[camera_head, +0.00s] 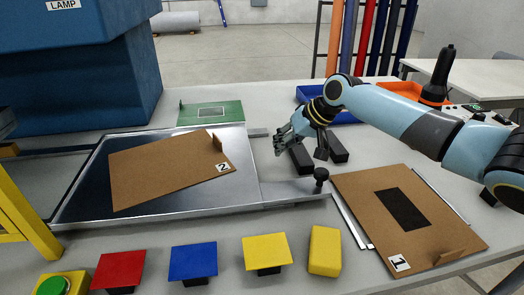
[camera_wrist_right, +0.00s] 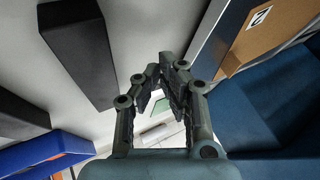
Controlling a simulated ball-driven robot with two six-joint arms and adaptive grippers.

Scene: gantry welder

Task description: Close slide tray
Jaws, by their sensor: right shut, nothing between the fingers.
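The slide tray (camera_head: 262,188) is a flat metal tray with a dark inner surface, extending from the blue machine at left towards the middle of the table. A brown board marked 2 (camera_head: 150,172) lies tilted on it. A black knob (camera_head: 320,174) stands on a metal strip at the tray's right end. My right gripper (camera_head: 280,146) is shut and empty, above the table just right of the tray's right edge and behind the knob. Its fingers (camera_wrist_right: 168,70) also show in the right wrist view, with board 2 (camera_wrist_right: 268,30) at upper right. My left gripper is out of view.
Two black blocks (camera_head: 338,147) lie by my right gripper. A second board marked 1 (camera_head: 440,222) lies at right. Red (camera_head: 119,269), blue (camera_head: 194,260) and yellow (camera_head: 266,251) pads line the front. A green board (camera_head: 211,113) and blue and orange bins lie behind.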

